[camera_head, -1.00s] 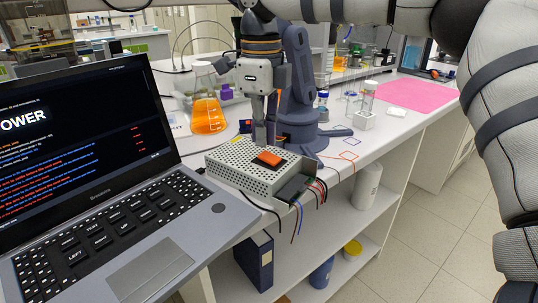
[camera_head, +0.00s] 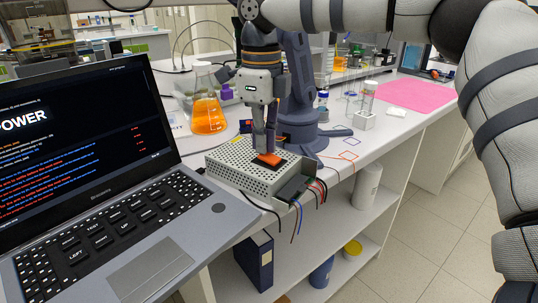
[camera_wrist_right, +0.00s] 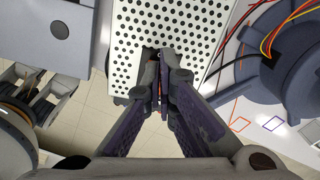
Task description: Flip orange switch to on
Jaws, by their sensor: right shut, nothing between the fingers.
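The orange switch (camera_head: 270,159) sits in a black frame on top of a white perforated power box (camera_head: 232,172). My right gripper (camera_head: 264,149) points down with its fingertips together at the far side of the switch, touching or just above it; I cannot tell which. In the right wrist view the closed fingers (camera_wrist_right: 160,85) reach over the perforated box (camera_wrist_right: 175,32), and they cover nearly all of the switch, leaving only a hint of orange.
An open laptop (camera_head: 110,225) stands left of the box. Dark, red and blue wires (camera_head: 299,212) hang from the box's front. Behind are a flask of orange liquid (camera_head: 208,118) and a dark blue-grey device (camera_head: 298,95). A pink mat (camera_head: 415,95) lies at the right.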

